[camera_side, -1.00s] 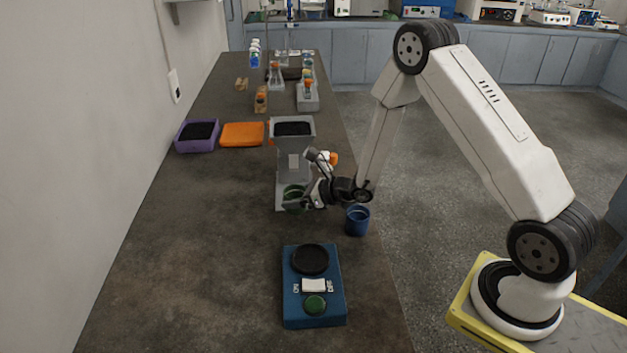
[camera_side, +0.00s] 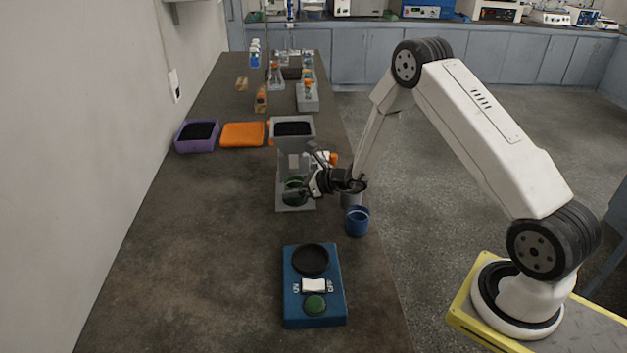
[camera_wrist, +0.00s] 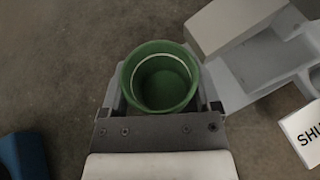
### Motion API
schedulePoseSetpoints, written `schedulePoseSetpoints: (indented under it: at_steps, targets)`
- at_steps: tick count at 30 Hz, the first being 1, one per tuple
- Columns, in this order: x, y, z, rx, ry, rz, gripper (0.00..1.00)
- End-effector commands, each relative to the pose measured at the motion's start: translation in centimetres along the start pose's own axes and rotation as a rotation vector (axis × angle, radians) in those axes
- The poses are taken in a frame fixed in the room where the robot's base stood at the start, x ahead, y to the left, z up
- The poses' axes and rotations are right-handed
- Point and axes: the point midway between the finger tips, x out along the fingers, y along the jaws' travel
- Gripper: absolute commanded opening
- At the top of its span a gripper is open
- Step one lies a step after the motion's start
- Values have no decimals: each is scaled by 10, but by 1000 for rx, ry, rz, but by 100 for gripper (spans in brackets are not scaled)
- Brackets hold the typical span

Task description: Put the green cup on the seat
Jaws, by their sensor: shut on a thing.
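The green cup (camera_wrist: 161,80) is upright between the fingers of my gripper (camera_wrist: 162,98) in the wrist view, and its inside looks empty. My gripper is shut on it. In the side view the green cup (camera_side: 294,190) is at the lower front of a grey hopper stand (camera_side: 295,160), partly hidden by my gripper (camera_side: 309,188). The blue shaker base (camera_side: 314,318) stands nearer the camera, with a round black seat (camera_side: 310,260), a white switch and a green button. The seat is bare. I cannot tell whether the cup touches the stand's foot.
A blue cup (camera_side: 357,222) and a grey cup (camera_side: 352,198) stand near the bench's right edge, beside my gripper. A purple tray (camera_side: 183,147) and an orange lid (camera_side: 243,134) lie to the left of the stand. The bench left of the shaker base is clear.

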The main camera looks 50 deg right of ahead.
Motion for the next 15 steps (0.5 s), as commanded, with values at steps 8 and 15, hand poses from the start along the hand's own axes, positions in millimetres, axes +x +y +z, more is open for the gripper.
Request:
schedulePoseSetpoints:
  at_steps: [8,15]
  targets:
    - [10,-16,-6,2,1,0,20]
    - [11,-16,-8,0,0,0,20]
